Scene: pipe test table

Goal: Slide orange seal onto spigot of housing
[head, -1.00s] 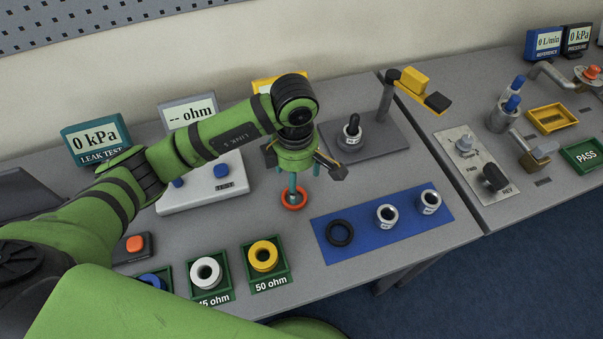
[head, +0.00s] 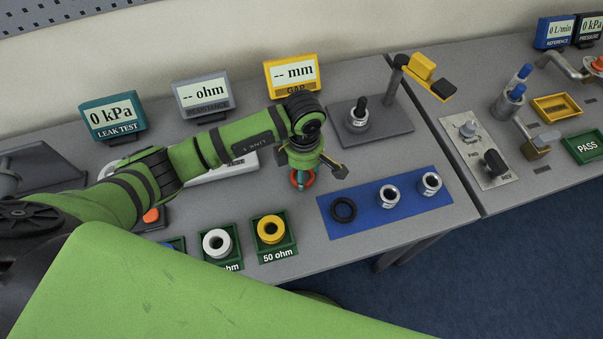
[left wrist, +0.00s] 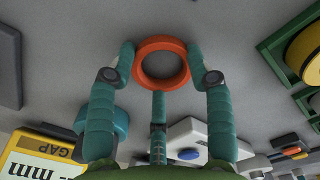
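The orange seal (head: 297,181) is a ring at the fingertips of my left gripper (head: 303,180), left of the blue mat. In the left wrist view the seal (left wrist: 161,63) sits between two teal fingers that touch its sides, with a third finger below. The gripper appears shut on it. I cannot tell whether the seal is clear of the table. A pale metal fitting with a dark upright stub (head: 359,114), which looks like the housing with its spigot, stands on a grey plate (head: 385,127) behind and to the right. My right gripper is not in view.
The blue mat (head: 365,214) holds a black ring (head: 343,210) and two metal collars (head: 389,196). Green trays with a white ring (head: 217,243) and a yellow ring (head: 271,229) lie in front. A post with a yellow lever (head: 421,67) rises beside the grey plate.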

